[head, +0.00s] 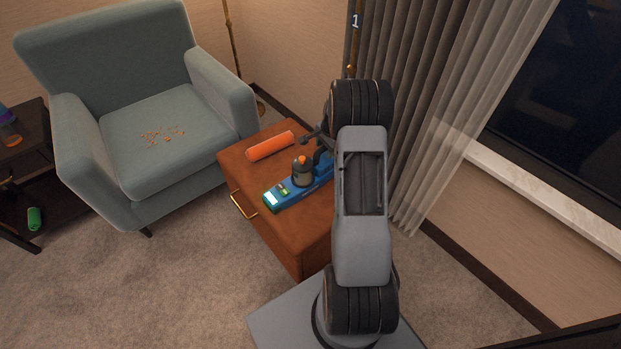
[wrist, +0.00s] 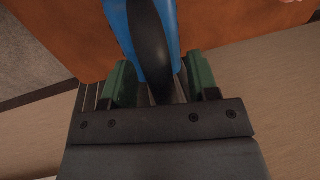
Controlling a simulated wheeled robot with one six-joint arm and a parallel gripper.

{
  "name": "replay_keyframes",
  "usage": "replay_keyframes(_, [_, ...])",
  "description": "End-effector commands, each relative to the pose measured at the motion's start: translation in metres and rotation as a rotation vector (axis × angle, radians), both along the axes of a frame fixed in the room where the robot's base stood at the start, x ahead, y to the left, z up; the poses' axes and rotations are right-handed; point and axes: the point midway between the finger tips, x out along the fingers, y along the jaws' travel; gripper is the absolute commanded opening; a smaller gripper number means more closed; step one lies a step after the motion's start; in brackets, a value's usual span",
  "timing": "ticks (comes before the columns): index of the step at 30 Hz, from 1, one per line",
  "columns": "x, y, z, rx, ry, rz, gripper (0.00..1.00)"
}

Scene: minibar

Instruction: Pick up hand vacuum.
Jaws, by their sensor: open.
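The hand vacuum (head: 285,193) lies on the brown drawer cabinet (head: 283,234). It is blue, with a pale end toward the front left and a dark, orange-topped part on it. My arm hides its right end in the head view. In the wrist view, the vacuum's blue and black handle (wrist: 150,38) runs down between the green pads of my gripper (wrist: 160,75). My gripper is open, with a pad on each side of the handle. Whether either pad touches it is unclear.
An orange cylinder (head: 270,146) lies on the cabinet just behind the vacuum. A grey-green armchair (head: 150,110) with orange crumbs on its seat stands left of the cabinet. Curtains (head: 420,90) hang at the right. Carpet (head: 180,280) is clear in front.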

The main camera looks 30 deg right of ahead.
Motion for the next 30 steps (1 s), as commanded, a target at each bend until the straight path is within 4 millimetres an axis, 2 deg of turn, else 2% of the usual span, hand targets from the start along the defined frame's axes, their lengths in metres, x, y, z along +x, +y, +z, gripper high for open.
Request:
replay_keyframes(6, [0.0007,0.0001,-0.0009,-0.001,-0.001,0.000,0.54])
replay_keyframes(23, [0.0005,0.0002,-0.0007,0.000,-0.001,0.000,0.01])
replay_keyframes(30, [0.0005,0.0002,-0.0007,0.000,-0.001,0.000,0.00])
